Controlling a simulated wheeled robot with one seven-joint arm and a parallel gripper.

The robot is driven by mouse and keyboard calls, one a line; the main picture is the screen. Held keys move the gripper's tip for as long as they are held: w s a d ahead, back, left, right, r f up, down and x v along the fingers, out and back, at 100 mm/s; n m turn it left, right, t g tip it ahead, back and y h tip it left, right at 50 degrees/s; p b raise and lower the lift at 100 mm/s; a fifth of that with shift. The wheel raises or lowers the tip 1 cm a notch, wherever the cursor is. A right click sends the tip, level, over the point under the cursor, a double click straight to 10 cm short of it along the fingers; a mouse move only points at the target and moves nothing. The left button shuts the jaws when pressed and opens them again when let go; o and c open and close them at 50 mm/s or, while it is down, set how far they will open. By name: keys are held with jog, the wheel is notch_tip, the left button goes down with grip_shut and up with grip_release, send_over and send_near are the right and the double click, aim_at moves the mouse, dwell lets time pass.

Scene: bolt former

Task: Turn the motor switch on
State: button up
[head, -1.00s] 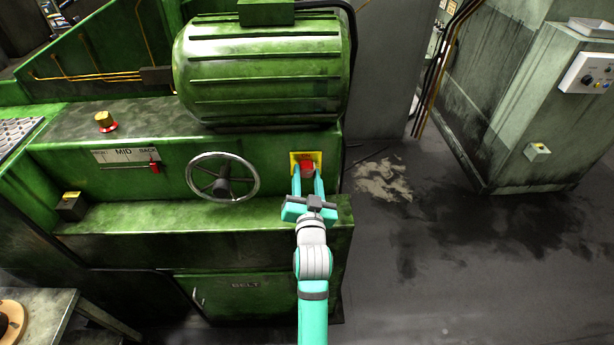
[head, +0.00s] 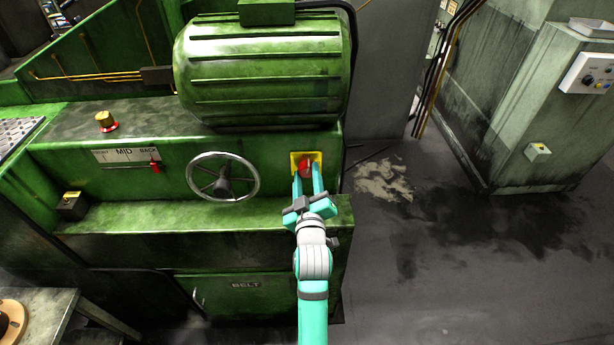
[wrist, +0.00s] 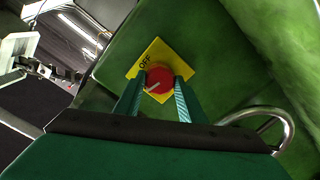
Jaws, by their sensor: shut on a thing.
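The motor switch is a red rotary knob (head: 306,166) on a yellow plate (head: 318,158), on the front of the green machine below the big motor drum. In the wrist view the red knob (wrist: 158,80) sits between my two fingertips, and a pale pointer line on it is tilted. The yellow plate (wrist: 152,52) reads "OFF" at one corner; its other markings are hidden or not legible. My gripper (head: 308,178) is shut on the knob, with one finger on each side, and it is rolled at a slant. In the wrist view my gripper (wrist: 160,90) covers the plate's lower part.
A spoked handwheel (head: 223,177) stands out from the panel left of the switch. A green motor drum (head: 262,70) overhangs above, and a green ledge (head: 150,215) runs below. Open floor (head: 440,260) lies to the right, before a grey cabinet (head: 545,110).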

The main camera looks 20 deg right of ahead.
jog(key=shift+f+n, duration=0.1)
jog(key=shift+n, duration=1)
jog(key=o, duration=1)
jog(key=shift+o, duration=0.2)
jog(key=shift+s, duration=0.1)
jog(key=v, duration=1)
jog(key=shift+s, duration=0.35)
jog(key=shift+a, duration=0.1)
